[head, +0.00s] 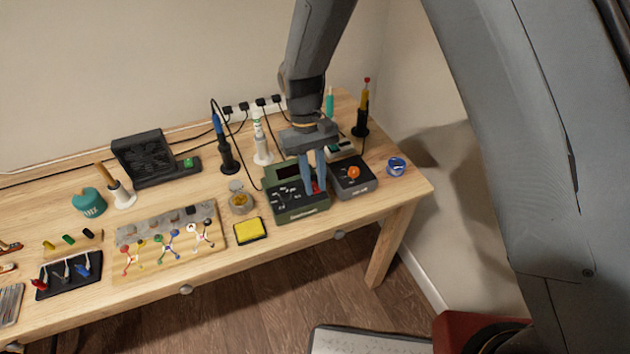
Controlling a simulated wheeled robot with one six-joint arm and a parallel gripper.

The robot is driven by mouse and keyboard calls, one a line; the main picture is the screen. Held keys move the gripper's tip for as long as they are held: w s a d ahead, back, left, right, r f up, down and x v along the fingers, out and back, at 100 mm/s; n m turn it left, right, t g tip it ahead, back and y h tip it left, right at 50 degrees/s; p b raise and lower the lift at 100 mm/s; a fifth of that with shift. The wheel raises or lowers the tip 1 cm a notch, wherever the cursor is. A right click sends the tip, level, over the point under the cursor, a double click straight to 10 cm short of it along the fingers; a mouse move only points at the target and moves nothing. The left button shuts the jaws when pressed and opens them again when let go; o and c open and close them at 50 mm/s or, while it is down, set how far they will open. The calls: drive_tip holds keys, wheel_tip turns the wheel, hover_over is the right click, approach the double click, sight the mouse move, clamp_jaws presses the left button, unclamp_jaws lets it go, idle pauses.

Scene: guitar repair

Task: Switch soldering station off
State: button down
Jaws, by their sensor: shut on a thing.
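The soldering station is a dark green box (300,212) with a small dark display and several small controls on its face. It stands near the front edge of the workbench, right of centre. My gripper (315,188) reaches down from above to the right part of its face. Its two blue-grey fingers are close together around a small red switch (315,187), shut on it. The fingers hide part of the switch, so I cannot tell which way it is set.
A dark grey box with an orange knob (353,173) stands close to the right of the station. A yellow sponge (249,230) and a round tin (240,200) are to the left. Soldering irons in stands (227,155) and a power strip are behind. Blue tape (397,166) lies far right.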

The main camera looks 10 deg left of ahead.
drive_tip(key=c, duration=1.6)
unclamp_jaws()
drive_tip(key=shift+b+v, duration=1.1)
drive_tip(key=shift+v, duration=2.85)
